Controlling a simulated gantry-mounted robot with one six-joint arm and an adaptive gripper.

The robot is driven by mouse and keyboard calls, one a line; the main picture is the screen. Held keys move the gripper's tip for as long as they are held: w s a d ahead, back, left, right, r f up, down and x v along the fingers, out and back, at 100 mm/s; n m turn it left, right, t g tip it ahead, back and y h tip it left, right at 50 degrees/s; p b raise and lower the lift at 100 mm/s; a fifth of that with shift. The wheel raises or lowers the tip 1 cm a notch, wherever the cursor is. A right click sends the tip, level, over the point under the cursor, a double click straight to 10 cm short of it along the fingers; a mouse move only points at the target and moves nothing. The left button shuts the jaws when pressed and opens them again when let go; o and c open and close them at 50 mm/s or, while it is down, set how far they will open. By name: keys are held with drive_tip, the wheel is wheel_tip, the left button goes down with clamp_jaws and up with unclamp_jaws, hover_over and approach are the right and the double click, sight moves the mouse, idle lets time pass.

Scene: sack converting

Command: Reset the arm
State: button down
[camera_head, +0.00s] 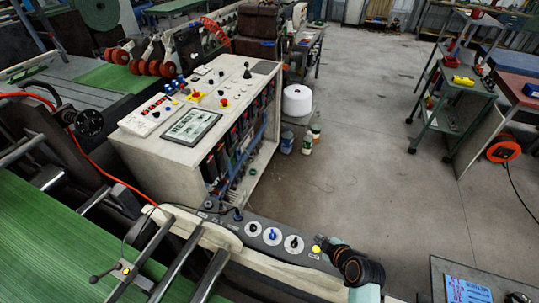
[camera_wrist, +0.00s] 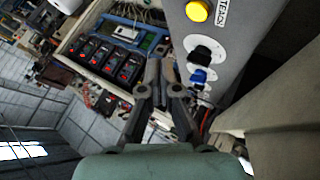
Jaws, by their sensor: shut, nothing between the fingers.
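My gripper (camera_wrist: 161,70) is shut and empty in the wrist view, its two dark fingers close together. In the head view my gripper (camera_head: 327,242) is small and dark at the right end of a grey control strip (camera_head: 225,221), close to a yellow button (camera_head: 316,249). I cannot tell whether it touches the strip. The wrist view shows the yellow button (camera_wrist: 198,10) at the top, with a black knob (camera_wrist: 206,52) and a blue knob (camera_wrist: 198,76) below it, right of the fingers.
A control cabinet (camera_head: 190,122) with a lit screen (camera_head: 191,125) stands behind the strip. A green belt (camera_head: 50,245) lies at lower left. A blue-labelled panel (camera_head: 466,290) is at lower right. Open floor (camera_head: 385,170) lies right of the cabinet.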

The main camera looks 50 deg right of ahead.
drive_tip(key=w+a+r+t+y, duration=0.1)
drive_tip(key=w+a+r, duration=0.5)
drive_tip(key=a, duration=0.3)
drive_tip(key=w+a+r+t, duration=0.1)
drive_tip(key=w+a+r, duration=0.5)
drive_tip(key=a, duration=0.2)
drive_tip(key=s+a+r+m+t+y, duration=0.1)
drive_tip(key=a+r+m+y, duration=0.1)
drive_tip(key=a+r, duration=0.7)
drive_tip(key=s+a+r+m+t+y, duration=0.15)
drive_tip(key=a+r, duration=0.35)
drive_tip(key=a, duration=0.9)
wheel_tip(320, 180, up, 25)
drive_tip(key=p, duration=2.5)
drive_tip(key=shift+d, duration=0.45)
drive_tip(key=shift+h, duration=0.25)
